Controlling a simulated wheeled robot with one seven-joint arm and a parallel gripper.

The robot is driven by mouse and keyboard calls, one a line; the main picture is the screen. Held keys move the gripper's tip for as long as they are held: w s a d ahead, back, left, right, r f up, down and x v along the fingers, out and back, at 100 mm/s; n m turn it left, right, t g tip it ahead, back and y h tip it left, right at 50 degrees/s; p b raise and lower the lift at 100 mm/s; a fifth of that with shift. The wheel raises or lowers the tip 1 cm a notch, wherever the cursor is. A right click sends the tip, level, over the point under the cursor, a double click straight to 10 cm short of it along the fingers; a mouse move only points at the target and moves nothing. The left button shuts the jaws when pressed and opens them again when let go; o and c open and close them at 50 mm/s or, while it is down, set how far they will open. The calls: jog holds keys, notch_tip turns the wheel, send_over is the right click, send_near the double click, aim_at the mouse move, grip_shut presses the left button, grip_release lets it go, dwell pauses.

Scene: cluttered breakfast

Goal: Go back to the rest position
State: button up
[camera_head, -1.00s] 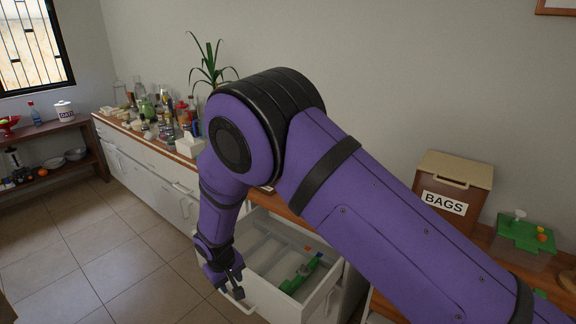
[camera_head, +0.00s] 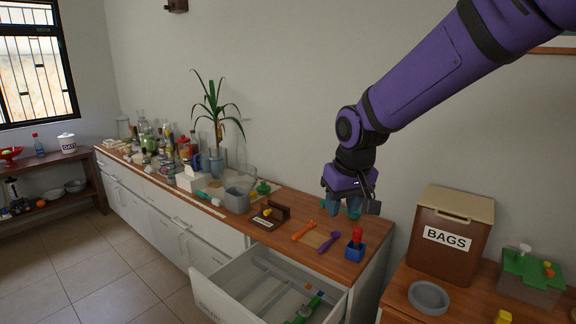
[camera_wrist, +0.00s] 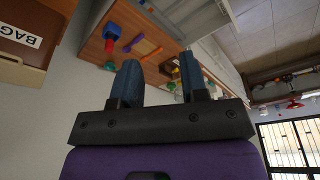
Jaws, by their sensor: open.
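My gripper (camera_head: 346,208) is open and empty, raised above the right end of the wooden counter (camera_head: 290,239) in the head view. My purple arm reaches in from the upper right. In the wrist view the two blue-grey fingers of my gripper (camera_wrist: 160,82) stand apart with nothing between them. Beyond them the counter appears tilted.
An open white drawer (camera_head: 213,298) juts out below the counter, with a green item (camera_head: 303,310) inside. An orange utensil (camera_head: 304,230), a purple spoon (camera_head: 329,243) and a blue holder (camera_head: 355,252) lie near the counter's end. A brown BAGS box (camera_head: 453,215) stands right.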

jog(key=s+d+r+m+t, duration=0.2)
jog(key=s+d+r, duration=0.7)
jog(key=s+d, duration=0.35)
jog(key=s+d+m, duration=0.1)
jog(key=s+d, duration=0.5)
jog(key=s, duration=0.6)
jog(key=shift+s+d+m+t+h, duration=0.2)
jog(key=shift+d+m+t+h, duration=0.1)
jog(key=shift+m+h, duration=0.1)
jog(key=shift+o, duration=0.4)
jog(key=shift+r, duration=0.1)
